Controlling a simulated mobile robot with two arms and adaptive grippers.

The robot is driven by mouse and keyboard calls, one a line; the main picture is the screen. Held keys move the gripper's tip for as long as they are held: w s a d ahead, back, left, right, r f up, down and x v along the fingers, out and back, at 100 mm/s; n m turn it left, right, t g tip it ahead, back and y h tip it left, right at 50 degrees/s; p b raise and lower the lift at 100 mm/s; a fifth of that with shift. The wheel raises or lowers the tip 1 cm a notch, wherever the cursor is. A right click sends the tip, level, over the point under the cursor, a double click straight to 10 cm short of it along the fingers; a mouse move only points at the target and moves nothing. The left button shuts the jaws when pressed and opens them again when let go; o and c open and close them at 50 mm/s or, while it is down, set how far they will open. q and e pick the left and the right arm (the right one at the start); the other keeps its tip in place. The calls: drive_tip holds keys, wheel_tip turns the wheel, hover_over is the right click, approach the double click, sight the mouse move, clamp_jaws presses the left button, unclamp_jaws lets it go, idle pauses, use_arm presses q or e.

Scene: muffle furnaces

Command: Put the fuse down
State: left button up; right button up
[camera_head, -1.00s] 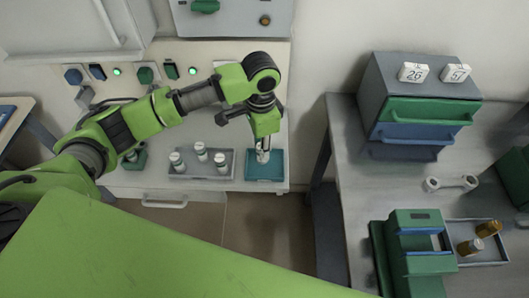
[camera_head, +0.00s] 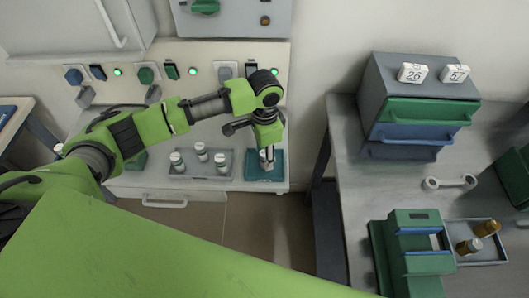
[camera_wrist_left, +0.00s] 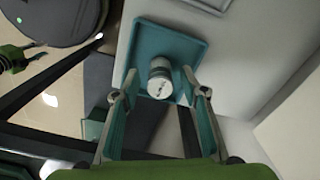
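The fuse (camera_wrist_left: 160,80), a white cylinder with dark marks, stands on the teal tray (camera_wrist_left: 195,48) in the left wrist view. The two fingers of my left gripper (camera_wrist_left: 161,88) are on either side of it, with a visible gap on each side, so it looks open. In the head view my left gripper (camera_head: 267,150) points down over the same teal tray (camera_head: 281,176) on the bench, and partly hides the fuse (camera_head: 266,164). My right gripper is not in view.
A grey tray (camera_head: 188,178) with several similar white fuses stands just left of the teal tray. Behind is a panel of switches and green lights (camera_head: 117,72).

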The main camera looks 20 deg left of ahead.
use_arm(q)
wheel_tip(320, 180, up, 12)
drive_tip(key=shift+r, duration=0.2)
idle(0.5)
idle(0.4)
